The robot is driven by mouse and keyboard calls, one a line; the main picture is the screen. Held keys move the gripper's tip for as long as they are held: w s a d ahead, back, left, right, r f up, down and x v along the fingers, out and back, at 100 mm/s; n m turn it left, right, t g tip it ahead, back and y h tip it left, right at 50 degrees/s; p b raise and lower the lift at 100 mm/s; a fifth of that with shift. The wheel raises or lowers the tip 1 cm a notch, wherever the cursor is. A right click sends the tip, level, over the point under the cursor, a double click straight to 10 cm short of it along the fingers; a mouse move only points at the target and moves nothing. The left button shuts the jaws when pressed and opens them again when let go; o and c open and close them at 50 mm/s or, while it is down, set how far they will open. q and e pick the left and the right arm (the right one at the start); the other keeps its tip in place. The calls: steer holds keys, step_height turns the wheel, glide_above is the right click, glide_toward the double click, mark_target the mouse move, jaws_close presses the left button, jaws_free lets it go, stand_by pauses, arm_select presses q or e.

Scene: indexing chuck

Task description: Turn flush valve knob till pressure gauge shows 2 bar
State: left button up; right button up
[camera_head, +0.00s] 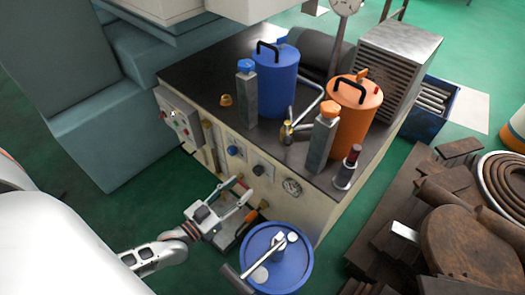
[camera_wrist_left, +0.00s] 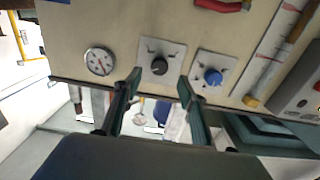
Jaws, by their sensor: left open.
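Two knobs sit on square plates on the cream front panel: a black knob (camera_head: 259,170) and a blue knob (camera_head: 232,150). No readable label tells which is the flush valve knob. The round white pressure gauge (camera_head: 292,186) is beside the black knob; its reading is too small to tell. My left gripper (camera_head: 243,189) is open in front of the panel. In the left wrist view the black knob (camera_wrist_left: 159,66) lies beyond the gap between the open fingertips (camera_wrist_left: 158,82). The gauge (camera_wrist_left: 99,62) and blue knob (camera_wrist_left: 212,76) lie outside the fingers. My right gripper is not in view.
A blue drum (camera_head: 276,275) with a metal handle stands below the gauge. Blue (camera_head: 275,85) and orange (camera_head: 352,112) canisters stand on the dark cabinet top. A control box (camera_head: 180,119) is left of the knobs. Rusty parts (camera_head: 460,230) crowd the floor at right.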

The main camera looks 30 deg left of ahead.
mark_target(256, 173)
arm_select(q)
steer(key=w, duration=0.4)
steer(key=w+d+b, duration=0.1)
steer(key=w, duration=0.1)
steer(key=shift+w, duration=0.3)
steer(key=shift+w+r, duration=0.1)
steer(key=shift+w, duration=0.45)
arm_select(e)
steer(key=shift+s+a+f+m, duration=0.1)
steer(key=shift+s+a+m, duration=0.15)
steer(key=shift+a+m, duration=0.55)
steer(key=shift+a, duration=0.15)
arm_select(q)
steer(key=c, duration=1.1)
